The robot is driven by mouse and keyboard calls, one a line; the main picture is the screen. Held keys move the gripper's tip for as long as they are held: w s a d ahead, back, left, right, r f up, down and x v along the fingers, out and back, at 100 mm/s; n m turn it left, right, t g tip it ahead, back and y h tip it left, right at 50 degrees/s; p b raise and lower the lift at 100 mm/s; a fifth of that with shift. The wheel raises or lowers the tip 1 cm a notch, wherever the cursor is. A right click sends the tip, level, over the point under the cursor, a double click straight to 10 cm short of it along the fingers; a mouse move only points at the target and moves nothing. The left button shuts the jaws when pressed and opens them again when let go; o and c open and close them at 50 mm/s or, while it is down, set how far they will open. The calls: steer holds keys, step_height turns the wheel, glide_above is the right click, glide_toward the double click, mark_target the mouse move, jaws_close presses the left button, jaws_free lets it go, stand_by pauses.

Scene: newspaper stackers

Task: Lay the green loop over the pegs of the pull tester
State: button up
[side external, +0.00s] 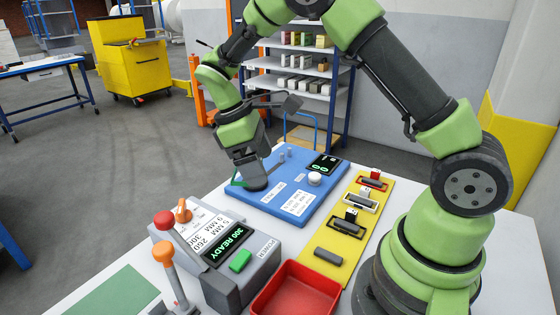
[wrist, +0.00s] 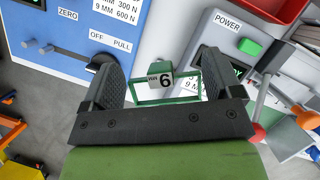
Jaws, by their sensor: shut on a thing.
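The pull tester (side external: 322,195) is a blue flat unit with a lit display and a white knob, on the white table. Small upright pegs (side external: 284,154) stand near its back edge. My gripper (side external: 256,182) is low over its left part. In the side view only a thin green piece (side external: 237,180) of the loop shows; the gripper hides the rest.
A grey control box (side external: 243,275) with a green button and READY display stands in front of the tester. Red-knobbed and orange levers rise beside it. A yellow strip (side external: 342,247) with several small items and a red tray (side external: 298,290) are at right. A green mat (side external: 115,293) lies front left.

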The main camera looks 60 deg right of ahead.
steer(key=w+d+r+m+t+y, duration=0.1)
steer(key=w+d+m+t+y, duration=0.45)
steer(key=m, duration=1.75)
steer(key=w+d+m+t+h, duration=0.1)
steer(key=w+d+m+h, duration=0.15)
steer(key=d+m, duration=0.75)
steer(key=w+d+m+t+h, duration=0.15)
steer(key=w+d+m, duration=0.25)
steer(key=d+m, duration=0.55)
steer(key=shift+n+y, duration=0.25)
steer(key=f, duration=1)
steer(key=shift+w+d, duration=0.15)
steer(key=shift+d, duration=0.05)
steer(key=shift+f, duration=0.1)
steer(key=shift+f, duration=0.4)
steer(key=shift+f, duration=0.1)
